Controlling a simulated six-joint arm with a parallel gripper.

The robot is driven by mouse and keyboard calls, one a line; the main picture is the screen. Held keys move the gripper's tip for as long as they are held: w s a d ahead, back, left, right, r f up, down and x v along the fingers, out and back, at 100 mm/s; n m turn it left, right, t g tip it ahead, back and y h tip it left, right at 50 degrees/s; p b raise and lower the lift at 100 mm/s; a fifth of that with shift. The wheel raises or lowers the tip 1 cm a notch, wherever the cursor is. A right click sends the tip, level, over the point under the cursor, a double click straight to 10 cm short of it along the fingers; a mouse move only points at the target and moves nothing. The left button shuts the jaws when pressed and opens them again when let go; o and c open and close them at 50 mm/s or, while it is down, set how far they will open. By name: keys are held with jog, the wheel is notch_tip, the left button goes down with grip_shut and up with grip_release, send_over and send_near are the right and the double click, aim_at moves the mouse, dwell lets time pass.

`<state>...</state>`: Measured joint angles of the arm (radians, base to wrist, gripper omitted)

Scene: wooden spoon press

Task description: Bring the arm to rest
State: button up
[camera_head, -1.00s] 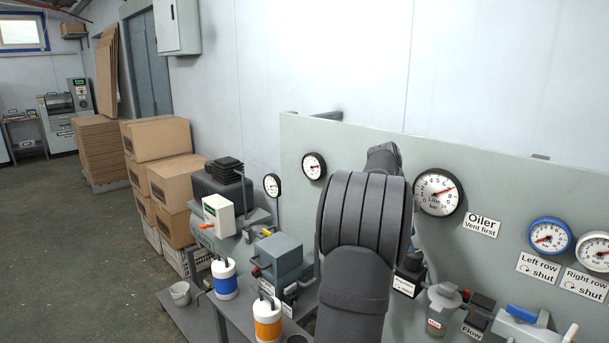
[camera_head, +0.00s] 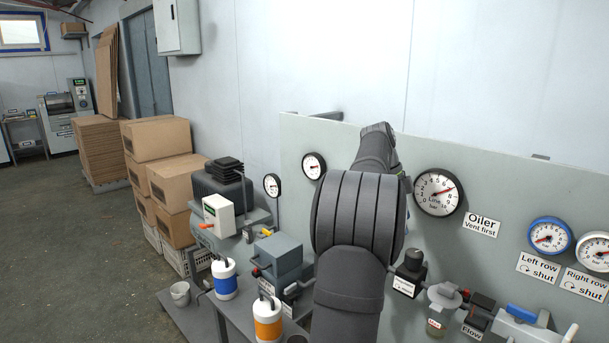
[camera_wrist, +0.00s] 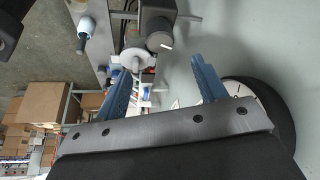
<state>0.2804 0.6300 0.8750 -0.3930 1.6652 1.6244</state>
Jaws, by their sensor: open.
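My gripper (camera_wrist: 158,66) shows in the wrist view with its two blue fingers spread apart and nothing between them. In the head view my arm rises in front of the grey panel (camera_head: 460,250), and I cannot make out the fingers there. A dark-rimmed gauge (camera_wrist: 284,120) lies close to the right finger in the wrist view, partly hidden by my gripper body. In the head view the Line gauge (camera_head: 438,192) is just right of my arm, reading between 7 and 8.
Oiler fittings (camera_head: 442,305) and a blue-handled valve (camera_head: 522,313) stick out from the panel at lower right. Blue-banded (camera_head: 225,280) and orange-banded (camera_head: 267,318) bottles stand left of my arm. Cardboard boxes (camera_head: 158,138) are stacked farther left. The floor (camera_head: 70,245) at left is open.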

aim_at(414, 252)
jog(key=x, duration=1.1)
jog(key=shift+s+d+f, duration=0.1)
jog(key=shift+f, duration=0.1)
jog(key=n+t, duration=0.2)
jog(key=n, duration=0.4)
jog(key=shift+r, duration=0.15)
jog(key=v, duration=1.3)
jog(key=shift+a+r, duration=0.15)
jog(key=shift+a, duration=0.15)
jog(key=shift+s, duration=0.15)
jog(key=x, duration=1.3)
jog(key=shift+d, duration=0.25)
jog(key=shift+w+f+m, duration=0.25)
jog(key=shift+f+m, duration=0.05)
jog(key=shift+m, duration=0.1)
jog(key=shift+r+m+g, duration=0.1)
jog(key=shift+m+g, duration=0.4)
jog(key=shift+m, duration=0.8)
